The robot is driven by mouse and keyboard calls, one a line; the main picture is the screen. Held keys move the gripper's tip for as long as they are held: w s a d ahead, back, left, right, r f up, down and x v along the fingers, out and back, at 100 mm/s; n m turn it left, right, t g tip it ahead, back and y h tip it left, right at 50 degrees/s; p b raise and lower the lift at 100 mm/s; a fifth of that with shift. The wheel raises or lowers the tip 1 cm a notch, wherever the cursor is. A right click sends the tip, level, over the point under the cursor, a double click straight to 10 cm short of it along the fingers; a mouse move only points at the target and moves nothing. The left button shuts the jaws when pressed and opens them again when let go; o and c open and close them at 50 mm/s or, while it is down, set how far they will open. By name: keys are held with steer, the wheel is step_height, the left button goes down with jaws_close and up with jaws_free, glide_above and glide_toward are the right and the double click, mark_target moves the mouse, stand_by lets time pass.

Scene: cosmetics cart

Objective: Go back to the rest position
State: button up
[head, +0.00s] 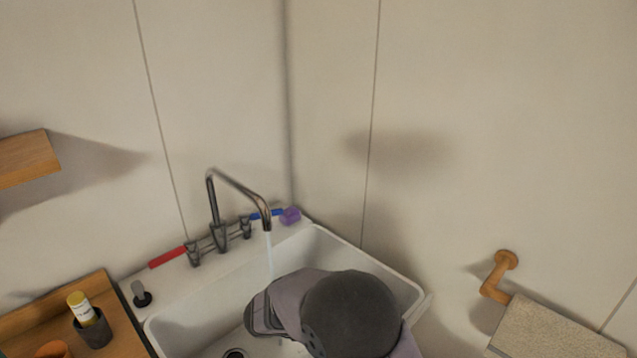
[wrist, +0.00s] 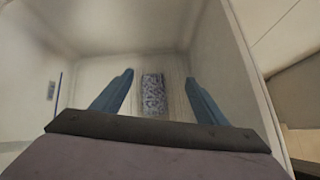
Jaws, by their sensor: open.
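My gripper (wrist: 159,76) shows in the wrist view with its two blue fingers spread apart. It points down into the white sink (head: 190,313). A grey speckled rectangular patch (wrist: 153,95) lies in line with the gap between the fingers; I cannot tell what it is, and nothing is seen gripped. In the head view my arm covers the right part of the basin, and the fingers are hidden behind it.
The tap (head: 240,190) runs water (head: 270,255) close to my arm. Red (head: 167,257) and blue (head: 265,214) handles flank it. A purple block (head: 290,216) sits on the rim. A wooden shelf (head: 25,160) is left; a towel (head: 550,330) hangs right.

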steer(key=d+r+m+g+p, duration=0.2)
steer(key=d+r+m+p, duration=0.3)
steer(key=d+r+m, duration=0.6)
steer(key=s+f+m+g+y+b, duration=0.1)
steer(key=s+f+m+g+y, duration=0.1)
steer(key=s+m, duration=0.4)
steer(key=s+f+m+g+y+b, duration=0.1)
steer(key=s+m+y, duration=0.3)
steer(key=s, duration=1.2)
steer(key=f+m+g, duration=0.1)
steer(key=m, duration=0.2)
steer(key=shift+s+f+y, duration=0.35)
steer(key=shift+y, duration=0.05)
